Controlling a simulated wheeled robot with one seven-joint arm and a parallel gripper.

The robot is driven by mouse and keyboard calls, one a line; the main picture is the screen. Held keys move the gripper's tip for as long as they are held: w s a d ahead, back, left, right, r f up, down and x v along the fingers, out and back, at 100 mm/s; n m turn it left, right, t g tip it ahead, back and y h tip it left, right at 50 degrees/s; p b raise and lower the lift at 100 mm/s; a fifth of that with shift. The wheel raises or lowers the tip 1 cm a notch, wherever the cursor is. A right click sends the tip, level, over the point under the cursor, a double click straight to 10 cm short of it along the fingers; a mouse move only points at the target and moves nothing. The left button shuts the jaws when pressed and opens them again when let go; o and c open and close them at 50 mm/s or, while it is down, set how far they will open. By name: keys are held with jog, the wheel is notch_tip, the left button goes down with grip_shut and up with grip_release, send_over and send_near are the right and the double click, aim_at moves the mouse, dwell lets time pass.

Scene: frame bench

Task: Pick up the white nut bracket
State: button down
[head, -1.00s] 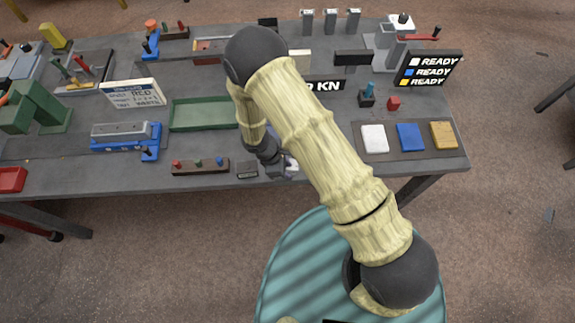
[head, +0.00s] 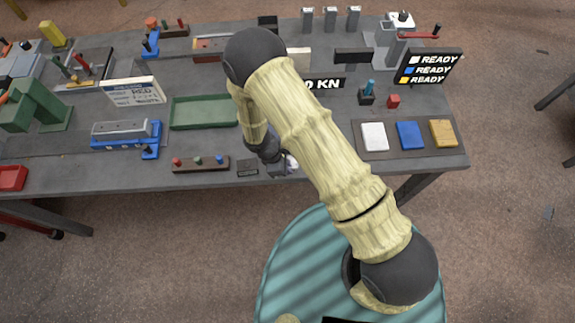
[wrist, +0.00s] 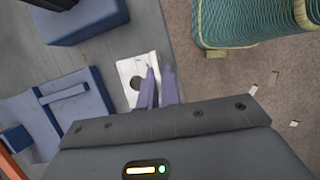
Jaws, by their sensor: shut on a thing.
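The white nut bracket (wrist: 136,72), a pale flat plate with a dark round hole, shows in the wrist view at the front edge of the grey bench. My gripper (wrist: 158,84) has its two purple fingers close together at the plate's right side, shut on it. The fingers cover part of the bracket. In the head view my gripper (head: 282,166) is at the bench's front edge, and only a small pale bit of the bracket (head: 291,163) shows beside it.
A small dark block (head: 247,168) and a brown rack with coloured pegs (head: 201,165) lie left of my gripper. A green tray (head: 203,113) is behind them. White, blue and yellow pads (head: 409,135) lie to the right. Floor is open in front.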

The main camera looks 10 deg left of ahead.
jog(key=shift+r, duration=0.15)
notch_tip(320, 180, up, 10)
jog(key=b, duration=0.3)
dwell(0.4)
dwell(0.5)
